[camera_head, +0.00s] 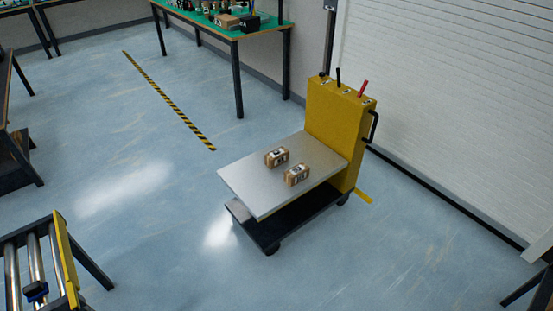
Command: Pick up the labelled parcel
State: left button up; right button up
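Two small brown parcels sit on the grey flat top of a yellow cart (247,191). The farther parcel (276,158) is to the left, and the nearer parcel (297,175) is to the right, with a small gap between them. Both show white and dark markings on their sides, too small to read, so I cannot tell which one is the labelled parcel. Neither of my grippers shows in the head view.
The cart's yellow upright (336,130) stands behind the parcels on the right. A roller conveyor (40,262) is at the lower left. A workbench (235,32) with several items stands at the back. A white shutter wall (450,110) is on the right. Open floor (140,180) lies left of the cart.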

aim_at(273, 159)
jog(key=i+j+z, duration=0.15)
jog(key=i, duration=0.4)
jog(key=i+j+z, duration=0.15)
jog(key=i, duration=0.4)
jog(key=i+j+z, duration=0.15)
jog(key=i, duration=0.35)
